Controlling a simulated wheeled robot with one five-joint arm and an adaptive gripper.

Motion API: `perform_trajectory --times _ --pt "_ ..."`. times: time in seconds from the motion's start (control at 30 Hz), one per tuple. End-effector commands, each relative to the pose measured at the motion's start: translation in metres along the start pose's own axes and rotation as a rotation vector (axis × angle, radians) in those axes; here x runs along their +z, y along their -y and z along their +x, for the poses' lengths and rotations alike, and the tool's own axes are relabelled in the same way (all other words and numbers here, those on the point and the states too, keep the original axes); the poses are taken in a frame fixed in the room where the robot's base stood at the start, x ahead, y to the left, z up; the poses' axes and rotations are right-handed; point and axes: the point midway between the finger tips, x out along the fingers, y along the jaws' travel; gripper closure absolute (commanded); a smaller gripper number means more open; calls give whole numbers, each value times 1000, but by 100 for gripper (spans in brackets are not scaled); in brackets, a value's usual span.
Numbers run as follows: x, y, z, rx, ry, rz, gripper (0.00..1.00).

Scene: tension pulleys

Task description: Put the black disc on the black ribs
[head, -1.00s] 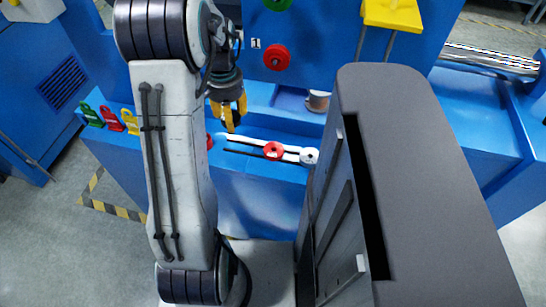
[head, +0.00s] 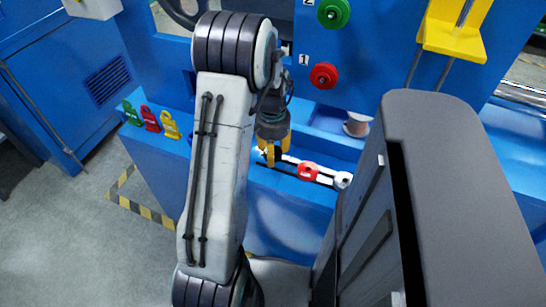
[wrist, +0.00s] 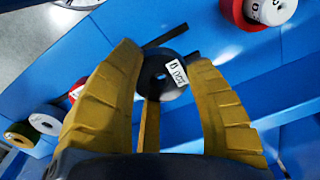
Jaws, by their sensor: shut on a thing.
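The black disc (wrist: 151,87), with a centre hole and a white label, is between the yellow fingers of my gripper (wrist: 165,90) in the wrist view. In the head view, my gripper (head: 272,158) points down over the blue ledge, left of the red disc on it. The gripper is shut on the black disc. Black bars, which look like the black ribs (wrist: 166,36), show just beyond the disc in the wrist view. The disc and a finger hide part of them. I cannot tell whether the disc touches them.
On the ledge, a red disc (head: 308,171) and a white disc (head: 342,180) sit to the right. Green, red and yellow tags (head: 151,119) stand at left. A red knob (head: 323,75) and green knob (head: 333,13) are on the blue wall. A yellow bracket (head: 452,40) juts out upper right.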

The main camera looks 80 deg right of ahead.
Motion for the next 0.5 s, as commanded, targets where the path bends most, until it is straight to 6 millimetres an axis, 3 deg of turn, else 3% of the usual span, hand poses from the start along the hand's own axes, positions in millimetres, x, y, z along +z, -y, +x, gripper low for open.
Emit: perform_trajectory --times 0.2,0.5 --pt "0 0 25 0 1 0 88" --pt "0 0 26 -1 -1 0 88"
